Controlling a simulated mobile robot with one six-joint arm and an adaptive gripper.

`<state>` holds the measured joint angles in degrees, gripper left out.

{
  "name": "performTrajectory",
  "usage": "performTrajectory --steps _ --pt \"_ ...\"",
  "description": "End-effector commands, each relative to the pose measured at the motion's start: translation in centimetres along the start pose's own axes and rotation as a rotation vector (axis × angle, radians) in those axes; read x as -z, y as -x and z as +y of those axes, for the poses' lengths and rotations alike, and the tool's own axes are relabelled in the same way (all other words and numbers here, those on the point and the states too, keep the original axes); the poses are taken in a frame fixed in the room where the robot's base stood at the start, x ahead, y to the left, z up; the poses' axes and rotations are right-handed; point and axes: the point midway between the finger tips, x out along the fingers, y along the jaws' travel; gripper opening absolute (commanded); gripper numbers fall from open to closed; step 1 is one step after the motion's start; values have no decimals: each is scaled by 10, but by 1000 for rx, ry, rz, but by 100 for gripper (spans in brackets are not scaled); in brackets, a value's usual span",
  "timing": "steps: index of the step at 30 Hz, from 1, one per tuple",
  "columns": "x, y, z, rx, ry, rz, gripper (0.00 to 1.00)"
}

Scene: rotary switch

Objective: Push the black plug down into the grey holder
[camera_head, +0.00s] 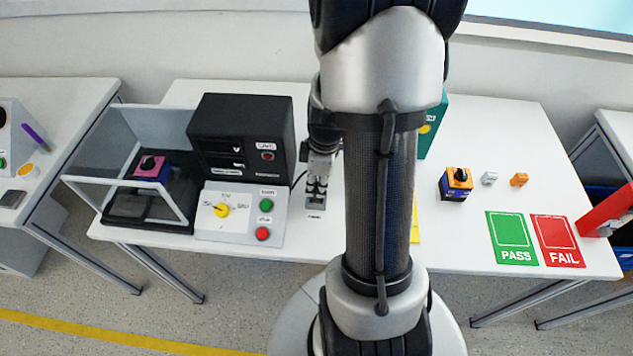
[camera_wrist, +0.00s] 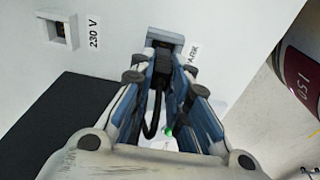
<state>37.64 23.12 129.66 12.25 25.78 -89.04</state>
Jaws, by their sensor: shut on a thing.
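My gripper (camera_head: 317,184) points down at the table, left of my arm link in the head view. In the wrist view my gripper (camera_wrist: 165,66) is shut on the black plug (camera_wrist: 161,74), with a finger on either side of it. A black cable curls down from the plug between the fingers. The grey holder (camera_wrist: 165,39) is right at the fingertips, beside a partly hidden label. In the head view the grey holder (camera_head: 313,204) sits on the table under my gripper. The fingers hide how far the plug sits in the holder.
A socket marked 230 V (camera_wrist: 57,30) is at the wrist view's upper left. The switch panel (camera_head: 242,214) and black tester (camera_head: 240,140) stand left of my gripper. An orange-and-black switch (camera_head: 456,184) and PASS (camera_head: 512,238) and FAIL (camera_head: 557,240) mats are right.

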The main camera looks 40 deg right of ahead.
Motion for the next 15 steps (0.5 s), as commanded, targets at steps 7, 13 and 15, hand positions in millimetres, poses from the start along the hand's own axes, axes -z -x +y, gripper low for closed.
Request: performTrajectory --steps 7,13,15 --pt "-1 -7 0 0 0 0 0" --pt "-1 -11 0 0 0 0 0" --pt "-1 -13 0 0 -1 0 0"
